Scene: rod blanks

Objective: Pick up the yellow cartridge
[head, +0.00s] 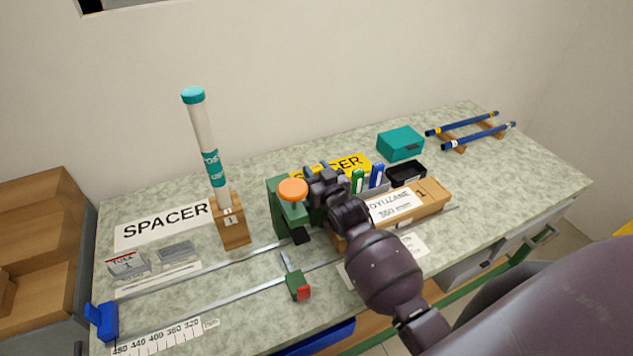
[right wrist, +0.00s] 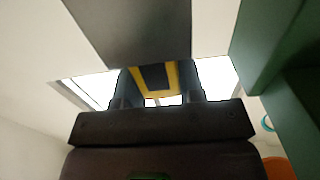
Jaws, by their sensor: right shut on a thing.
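My right gripper (head: 316,170) is over the middle of the bench, just right of the green fixture with the orange knob (head: 293,190). In the right wrist view its two fingers are shut on the yellow cartridge (right wrist: 173,76), which shows yellow edges around a dark middle. In the head view I cannot make out this cartridge; my gripper and arm cover that area. A green cartridge (head: 358,181) and a blue cartridge (head: 377,175) stand upright in a grey holder to the right of the gripper. My left gripper is not in view.
A yellow sign (head: 352,163) lies behind my gripper. A teal box (head: 400,143), black tray (head: 407,172) and blue rods (head: 478,136) are at right. Rails (head: 200,274) run along the front.

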